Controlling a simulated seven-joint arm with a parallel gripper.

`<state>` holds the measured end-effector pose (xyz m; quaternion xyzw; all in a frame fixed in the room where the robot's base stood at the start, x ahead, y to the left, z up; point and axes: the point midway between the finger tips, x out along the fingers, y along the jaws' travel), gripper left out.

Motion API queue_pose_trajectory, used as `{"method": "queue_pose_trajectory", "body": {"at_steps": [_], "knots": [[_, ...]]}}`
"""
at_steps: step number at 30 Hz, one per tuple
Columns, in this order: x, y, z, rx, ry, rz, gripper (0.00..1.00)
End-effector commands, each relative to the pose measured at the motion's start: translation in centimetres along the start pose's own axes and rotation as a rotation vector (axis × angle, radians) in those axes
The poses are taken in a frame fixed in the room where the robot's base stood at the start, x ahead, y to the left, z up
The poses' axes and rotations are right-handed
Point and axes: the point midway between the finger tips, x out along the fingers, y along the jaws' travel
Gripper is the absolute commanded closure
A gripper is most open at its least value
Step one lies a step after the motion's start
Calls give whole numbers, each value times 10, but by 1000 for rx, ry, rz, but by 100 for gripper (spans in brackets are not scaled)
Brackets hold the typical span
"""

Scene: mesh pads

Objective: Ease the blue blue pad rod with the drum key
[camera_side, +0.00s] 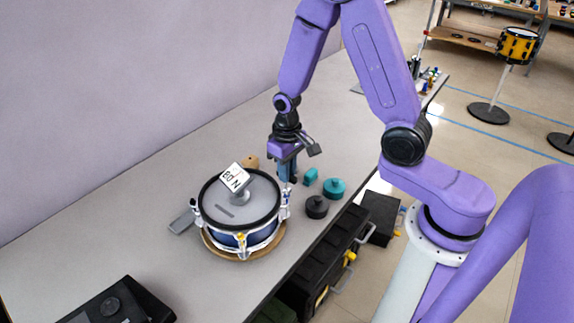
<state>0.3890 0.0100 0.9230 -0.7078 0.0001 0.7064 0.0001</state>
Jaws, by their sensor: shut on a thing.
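A small drum (240,237) with a grey mesh head, a black rim and a blue shell sits on a round wooden base on the table. Silver rods and lugs stand around its shell, and one at the front has a yellow part (241,240). My gripper (287,178) points down just beyond the drum's right rim, above a rod there (285,204). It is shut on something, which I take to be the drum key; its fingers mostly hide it. I cannot tell whether the key touches the rod. The blue marking of a rod is too small to make out.
A tilted white lettered card (235,178) stands on the drum head. Teal pieces (334,188) and a black round piece (316,207) lie right of my gripper. A grey block (181,222) lies left of the drum.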

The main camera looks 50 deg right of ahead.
Motion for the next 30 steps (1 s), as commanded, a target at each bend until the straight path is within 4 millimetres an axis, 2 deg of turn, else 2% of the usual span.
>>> {"method": "queue_pose_trajectory", "body": {"at_steps": [8, 9, 10, 11, 17, 20, 30], "knots": [[2, 0, 0, 0, 0, 0, 100], [2, 0, 0, 0, 0, 0, 86], [2, 0, 0, 0, 0, 0, 96], [2, 0, 0, 0, 0, 0, 100], [2, 0, 0, -12, 1, 0, 100], [2, 0, 0, -85, 1, 0, 100], [2, 0, 0, -495, 1, -1, 100]]}}
